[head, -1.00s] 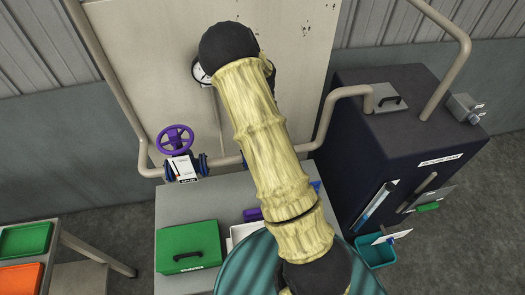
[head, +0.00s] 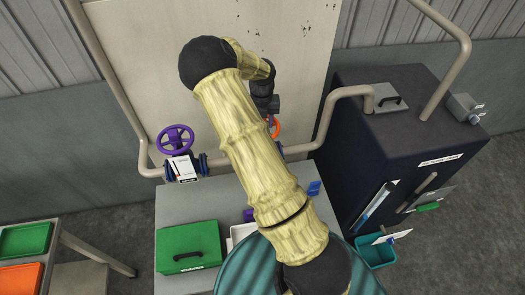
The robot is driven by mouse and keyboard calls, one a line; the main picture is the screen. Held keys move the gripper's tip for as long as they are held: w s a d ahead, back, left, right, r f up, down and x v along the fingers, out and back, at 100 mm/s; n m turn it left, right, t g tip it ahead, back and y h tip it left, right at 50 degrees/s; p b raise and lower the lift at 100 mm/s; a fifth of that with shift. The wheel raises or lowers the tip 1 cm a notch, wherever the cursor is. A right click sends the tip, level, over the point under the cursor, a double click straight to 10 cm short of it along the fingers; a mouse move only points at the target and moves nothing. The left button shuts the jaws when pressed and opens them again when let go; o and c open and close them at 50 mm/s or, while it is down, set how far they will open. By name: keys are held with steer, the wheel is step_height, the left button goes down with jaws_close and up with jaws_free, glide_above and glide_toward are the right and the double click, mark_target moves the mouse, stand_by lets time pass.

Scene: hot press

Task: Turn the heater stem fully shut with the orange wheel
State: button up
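The orange wheel (head: 277,129) shows only as a small arc at the right edge of my arm, on the pipe in front of the pale panel. My gripper (head: 268,104) is close to it, seen as a dark shape just above and left of the wheel. Its fingers are hidden, so I cannot tell whether they touch the wheel or are open or shut. The stem behind the wheel is hidden by my arm. A purple wheel (head: 175,140) sits on the same pipe run to the left, with a white label below it.
A bench (head: 185,215) stands below, with a green box (head: 187,247) and a partly hidden white tray (head: 240,232). A dark cabinet (head: 360,150) stands at right, with a bent pipe (head: 328,110) beside it.

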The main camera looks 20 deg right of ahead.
steer(key=o, duration=0.7)
steer(key=shift+d+m, duration=0.1)
steer(key=shift+m, duration=0.3)
steer(key=shift+r, duration=4.5)
